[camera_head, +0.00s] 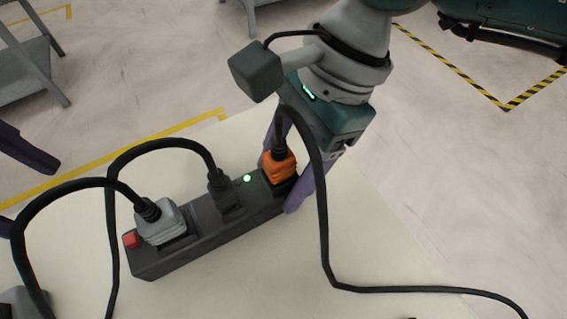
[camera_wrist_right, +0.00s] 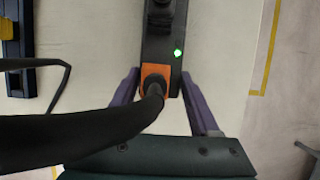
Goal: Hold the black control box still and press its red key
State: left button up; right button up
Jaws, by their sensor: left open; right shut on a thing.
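The black control box (camera_head: 205,235) lies slantwise on a pale table, with a lit green lamp (camera_head: 246,178) on top. Its red key (camera_head: 131,240) is at the left end and uncovered. My right gripper (camera_head: 279,183) is shut on the box's far right end, one purple finger on each long side, around the orange plug (camera_head: 279,166). The right wrist view also shows the box (camera_wrist_right: 158,50) between the fingers; the red key is outside that view. My left gripper (camera_head: 33,198) is open and empty at the left edge, apart from the box and partly out of frame.
A grey plug (camera_head: 161,221) sits close beside the red key, and a black plug (camera_head: 225,195) sits mid-box. Their cables arch over the table's left side. The orange plug's cable (camera_head: 325,240) runs to the lower right. Bare table (camera_head: 260,285) lies in front of the box.

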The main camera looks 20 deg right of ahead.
jog(key=c, duration=0.7)
pick_arm(q)
grip_shut()
pick_arm(e)
grip_shut()
dwell(0.9)
